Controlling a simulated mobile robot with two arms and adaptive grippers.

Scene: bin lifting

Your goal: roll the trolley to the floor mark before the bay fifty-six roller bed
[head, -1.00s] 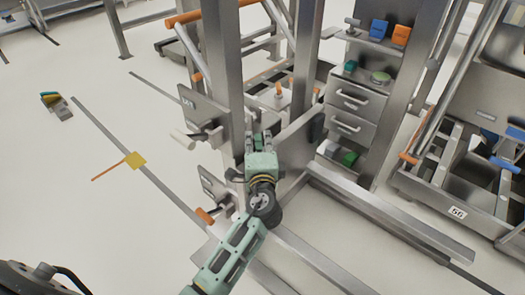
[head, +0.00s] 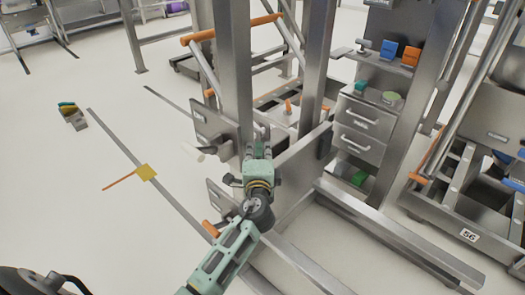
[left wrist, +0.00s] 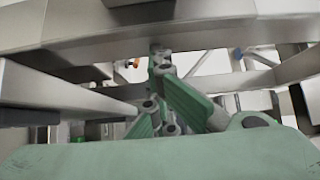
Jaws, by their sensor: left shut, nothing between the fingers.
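A wheeled frame with an orange push bar (head: 232,30) stands behind two tall steel posts; it may be the trolley, but the posts partly hide it. At the right is a low steel unit with a plate reading 56 (head: 468,235) and a sloping orange-ended bar. A yellow square (head: 147,172) with an orange strip lies on the floor at the left, on a long grey line. My left gripper (head: 258,142) is shut and empty, in front of the steel posts; its green fingers also show in the left wrist view (left wrist: 165,100). My right gripper is out of view.
Steel rails (head: 395,235) run along the floor at the lower right. A drawer cabinet (head: 358,125) with blue and orange bins above stands behind. A small block with coloured pieces (head: 73,116) lies at the left. The floor at the left is mostly clear.

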